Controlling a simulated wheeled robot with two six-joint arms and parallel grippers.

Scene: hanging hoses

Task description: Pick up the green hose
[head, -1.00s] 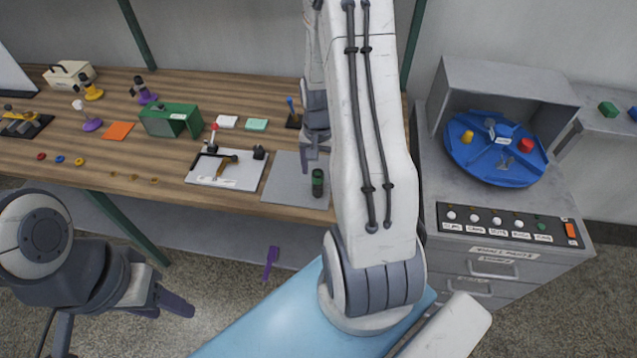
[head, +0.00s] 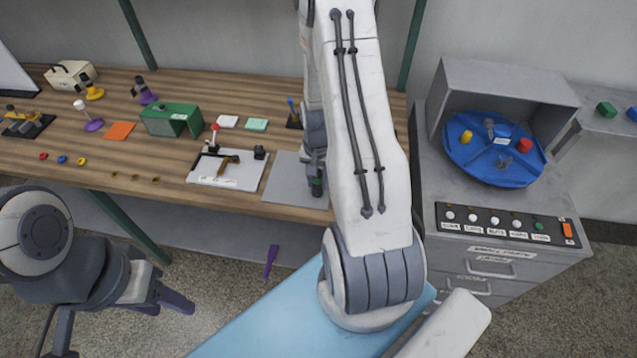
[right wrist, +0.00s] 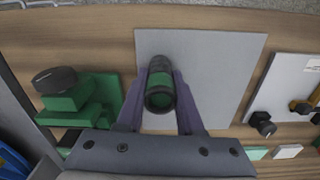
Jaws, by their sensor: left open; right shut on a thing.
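The green hose is a short green cylinder with dark ends. In the right wrist view the hose (right wrist: 160,82) is between the two purple fingers of my right gripper (right wrist: 161,74), which is shut on it. In the head view the hose (head: 317,187) shows only in part at the right side of the grey mat (head: 285,190), under my right gripper (head: 315,170). I cannot tell whether it still touches the mat. My left gripper (head: 172,300) is open and empty in front of the bench, far from the hose.
A green block with a black knob (right wrist: 65,90) stands beside the mat, hidden by my arm in the head view. A white board with a hammer (head: 225,170) lies left of the mat. A green box (head: 171,120) stands further left. A cabinet with a blue turntable (head: 494,158) is at right.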

